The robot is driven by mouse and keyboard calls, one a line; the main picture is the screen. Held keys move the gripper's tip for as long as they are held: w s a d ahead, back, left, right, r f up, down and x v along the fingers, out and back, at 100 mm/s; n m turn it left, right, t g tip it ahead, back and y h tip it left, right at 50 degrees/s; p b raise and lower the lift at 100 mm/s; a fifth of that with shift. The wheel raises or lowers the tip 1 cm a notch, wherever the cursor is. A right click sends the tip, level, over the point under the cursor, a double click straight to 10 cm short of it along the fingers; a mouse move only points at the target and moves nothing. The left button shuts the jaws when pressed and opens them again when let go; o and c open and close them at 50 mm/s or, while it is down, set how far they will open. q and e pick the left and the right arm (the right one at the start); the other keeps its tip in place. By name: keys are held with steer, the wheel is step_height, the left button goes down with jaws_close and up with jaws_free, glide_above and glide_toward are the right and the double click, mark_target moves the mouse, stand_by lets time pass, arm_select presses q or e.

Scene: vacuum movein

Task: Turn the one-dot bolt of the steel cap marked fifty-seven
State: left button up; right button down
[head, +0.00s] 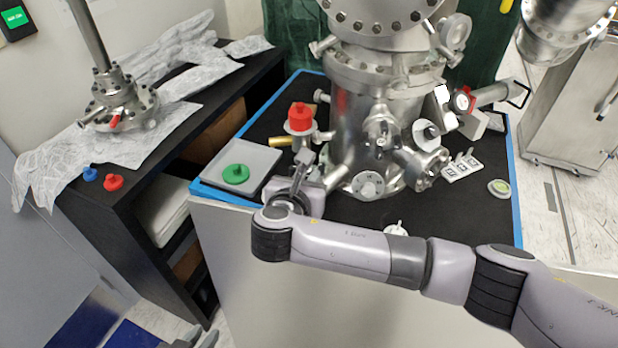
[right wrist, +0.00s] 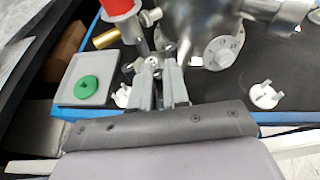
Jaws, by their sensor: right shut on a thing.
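My right gripper (head: 302,163) is at the left foot of the steel vacuum chamber (head: 375,125), with its fingers up against small steel fittings. In the right wrist view its fingers (right wrist: 158,72) are shut on a small steel part, which looks like a bolt and is mostly hidden between them. A round steel cap (head: 366,187) with bolts around its rim faces forward on the chamber, right of the gripper; it also shows in the right wrist view (right wrist: 220,52). No number or dots can be read on it. My left gripper (head: 204,341) is only partly in view at the bottom edge.
A grey tray (head: 215,172) with a green disc (head: 235,174) lies left of my right gripper. A red-capped valve (head: 300,122) stands behind it. White pronged pieces (head: 397,229) lie on the black tabletop (head: 440,220). A black shelf (head: 110,235) stands at left.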

steer(key=shift+a+m+g+h, duration=0.15)
steer(key=shift+m+g+h, duration=0.25)
steer(key=shift+m+h, duration=0.7)
steer(key=shift+h, duration=0.3)
steer(key=c, duration=1.1)
jaws_free()
steer(key=shift+v, duration=3.55)
